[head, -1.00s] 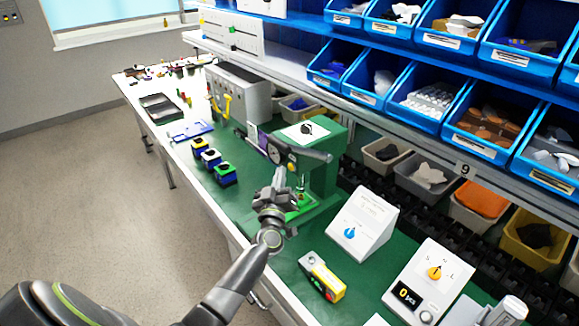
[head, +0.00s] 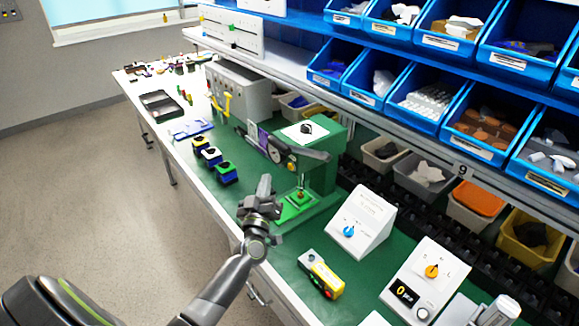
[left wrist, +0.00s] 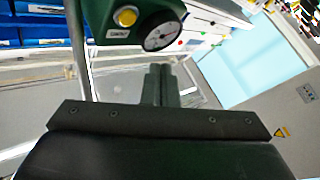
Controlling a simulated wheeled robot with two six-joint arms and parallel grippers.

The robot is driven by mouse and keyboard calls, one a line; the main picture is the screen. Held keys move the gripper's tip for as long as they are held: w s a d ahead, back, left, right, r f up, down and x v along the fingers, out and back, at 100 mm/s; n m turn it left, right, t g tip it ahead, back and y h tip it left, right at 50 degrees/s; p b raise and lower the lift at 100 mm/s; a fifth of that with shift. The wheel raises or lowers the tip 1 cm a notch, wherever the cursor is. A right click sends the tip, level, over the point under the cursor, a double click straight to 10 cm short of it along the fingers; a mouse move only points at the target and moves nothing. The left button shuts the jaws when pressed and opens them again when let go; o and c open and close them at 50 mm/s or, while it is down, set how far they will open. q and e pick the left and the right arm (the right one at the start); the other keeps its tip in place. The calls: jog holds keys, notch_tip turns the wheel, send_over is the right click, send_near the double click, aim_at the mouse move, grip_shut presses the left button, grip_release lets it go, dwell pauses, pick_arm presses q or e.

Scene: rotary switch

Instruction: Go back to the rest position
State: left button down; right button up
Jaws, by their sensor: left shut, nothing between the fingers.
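My left gripper (head: 265,186) is over the front part of the green bench, in front of the green press (head: 318,165). It is shut and empty, and it touches nothing that I can see. In the left wrist view its shut fingers (left wrist: 161,78) point away, with the press's dial (left wrist: 163,36) and yellow button (left wrist: 126,17) above them. The box with the blue rotary knob (head: 349,231) and the box with the orange rotary knob (head: 432,271) stand to the right. My right gripper is not in view.
A yellow and red button box (head: 321,274) lies right of my left arm. Several small blocks (head: 213,156) stand left of the press. Blue bins (head: 417,102) fill the shelf above the bench. The floor (head: 130,220) at left is clear.

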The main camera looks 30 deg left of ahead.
pick_arm(q)
jog(key=shift+d, duration=0.1)
dwell(0.6)
jog(key=s+d+f+m+g+h, duration=0.75)
jog(key=s+d+m+h, duration=0.35)
jog(key=s+d, duration=0.2)
jog(key=s+a+f+n+g+y, duration=0.1)
jog(key=s+a+g+y, duration=0.15)
jog(key=s, duration=0.55)
jog(key=s+a+f+g+y, duration=0.1)
jog(key=s+f+g, duration=0.15)
jog(key=s, duration=0.55)
jog(key=s+a+n+g+y, duration=0.15)
jog(key=s+g, duration=0.25)
jog(key=s, duration=0.4)
notch_tip(320, 180, down, 26)
jog(key=a+g, duration=0.1)
jog(key=a, duration=0.1)
jog(key=s+d+f+g, duration=0.1)
jog(key=s+f, duration=1.3)
jog(key=f, duration=0.1)
jog(key=shift+s+f+h, duration=0.2)
jog(key=shift+h, duration=0.1)
